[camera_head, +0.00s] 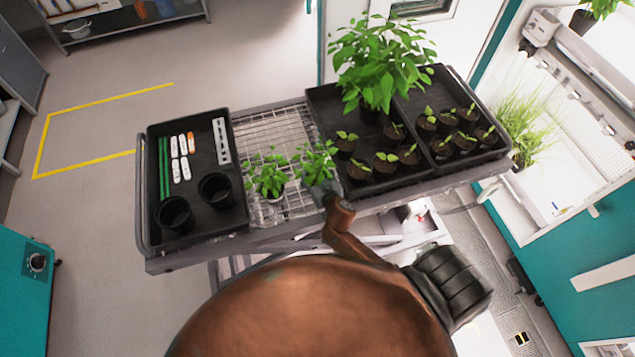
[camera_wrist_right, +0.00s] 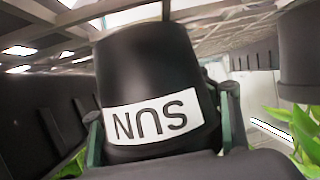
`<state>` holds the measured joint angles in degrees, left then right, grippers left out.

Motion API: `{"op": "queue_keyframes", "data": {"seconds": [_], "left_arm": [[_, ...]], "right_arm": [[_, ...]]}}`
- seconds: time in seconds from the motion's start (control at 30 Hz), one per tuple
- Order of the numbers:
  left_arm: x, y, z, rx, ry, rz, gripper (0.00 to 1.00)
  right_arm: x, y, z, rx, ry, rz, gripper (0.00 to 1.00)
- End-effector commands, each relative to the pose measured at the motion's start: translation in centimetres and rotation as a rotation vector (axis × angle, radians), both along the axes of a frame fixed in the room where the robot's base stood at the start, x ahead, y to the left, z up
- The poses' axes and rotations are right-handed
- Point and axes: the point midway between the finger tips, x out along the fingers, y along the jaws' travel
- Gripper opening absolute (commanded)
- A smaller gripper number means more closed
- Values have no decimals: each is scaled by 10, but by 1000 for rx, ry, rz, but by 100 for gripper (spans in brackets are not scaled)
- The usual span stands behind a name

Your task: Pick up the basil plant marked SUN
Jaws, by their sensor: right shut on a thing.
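The basil plant marked SUN (camera_wrist_right: 155,75) fills the middle of the right wrist view. Its black pot has a white label reading SUN, upside down there. My right gripper (camera_wrist_right: 162,130) is shut on this pot, one finger on each side. In the head view the basil's green leaves (camera_head: 316,160) show over the front right of the wire rack, with my right gripper (camera_head: 326,194) at its pot. I cannot tell whether the pot is clear of the rack. A second small basil plant (camera_head: 268,178) stands just left of it. My left gripper is not in view.
The wire rack (camera_head: 270,125) is bare behind the plants. A black tray (camera_head: 205,150) at left holds two empty pots, labels and green stakes. Black trays (camera_head: 385,187) at right hold several seedlings and a tall leafy plant (camera_head: 375,65). A grassy plant (camera_head: 525,120) is farther right.

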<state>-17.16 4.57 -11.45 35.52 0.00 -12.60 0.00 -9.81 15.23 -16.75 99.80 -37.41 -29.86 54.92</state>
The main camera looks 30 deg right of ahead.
Motion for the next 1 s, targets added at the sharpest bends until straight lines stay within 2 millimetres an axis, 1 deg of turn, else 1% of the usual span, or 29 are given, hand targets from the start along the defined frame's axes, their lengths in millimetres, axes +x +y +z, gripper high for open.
{"op": "queue_keyframes", "data": {"seconds": [0.03, 0.33, 0.77, 0.87, 0.97, 1.0], "left_arm": [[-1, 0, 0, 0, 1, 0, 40], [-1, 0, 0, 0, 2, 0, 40], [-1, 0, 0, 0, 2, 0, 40], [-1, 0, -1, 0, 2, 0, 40], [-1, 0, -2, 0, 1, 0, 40], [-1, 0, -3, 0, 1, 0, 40]], "right_arm": [[0, 0, 0, 0, -1, 0, 30], [0, 0, 1, 0, -1, 0, 10], [1, 0, 4, 1, -4, 1, 10], [1, 0, 9, -1, -4, 0, 10], [1, 0, 21, 0, -6, 1, 10], [1, 0, 28, 1, -8, 1, 10]]}}
